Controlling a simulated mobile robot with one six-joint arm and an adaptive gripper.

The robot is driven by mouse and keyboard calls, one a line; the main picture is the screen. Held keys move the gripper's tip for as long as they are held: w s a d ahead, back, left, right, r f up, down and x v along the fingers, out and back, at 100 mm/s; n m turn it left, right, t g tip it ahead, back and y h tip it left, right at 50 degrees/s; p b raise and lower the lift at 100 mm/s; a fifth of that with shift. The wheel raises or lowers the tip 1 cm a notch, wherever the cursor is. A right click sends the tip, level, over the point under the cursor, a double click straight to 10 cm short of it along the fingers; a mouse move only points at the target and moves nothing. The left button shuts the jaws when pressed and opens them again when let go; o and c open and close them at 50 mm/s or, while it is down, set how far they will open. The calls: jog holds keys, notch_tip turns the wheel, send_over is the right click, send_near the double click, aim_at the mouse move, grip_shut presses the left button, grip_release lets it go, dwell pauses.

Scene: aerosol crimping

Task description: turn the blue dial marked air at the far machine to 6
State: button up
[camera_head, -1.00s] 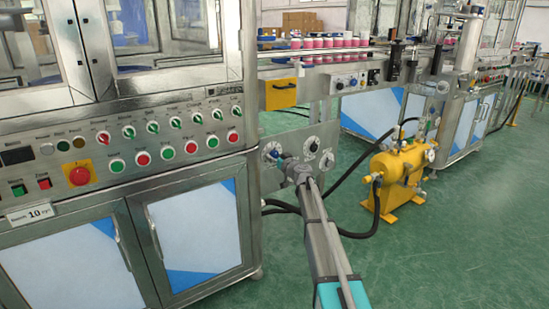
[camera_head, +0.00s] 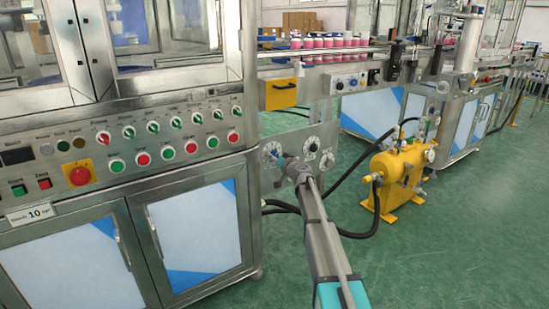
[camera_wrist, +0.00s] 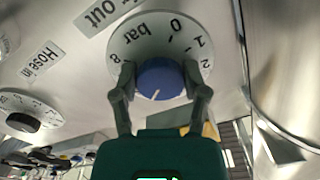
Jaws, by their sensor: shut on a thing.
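The blue dial (camera_wrist: 160,80) sits on a round white scale plate marked bar (camera_wrist: 152,34), on a steel panel. In the wrist view 0, 1, 2 and 8 are readable on the scale; the rest is hidden by my gripper. The dial's white pointer line points down and slightly left in that view, and the number it meets is hidden. My gripper (camera_wrist: 161,82) is shut on the blue dial, one finger on each side. In the head view the dial (camera_head: 273,151) is small at the panel's left, with my gripper (camera_head: 281,157) at it.
Two black knobs with white scales (camera_head: 313,144) (camera_head: 327,160) are close right of the dial; one (camera_wrist: 22,121) shows by a "Hose in" label. A steel cabinet (camera_head: 200,165) stands left. A yellow tank (camera_head: 392,180) with black hoses stands right on open green floor.

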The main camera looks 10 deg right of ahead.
jog(key=shift+m, duration=1.5)
jog(key=o, duration=1.2)
jog(key=shift+c, duration=0.2)
jog(key=shift+s, duration=0.1)
jog(key=v, duration=1.2)
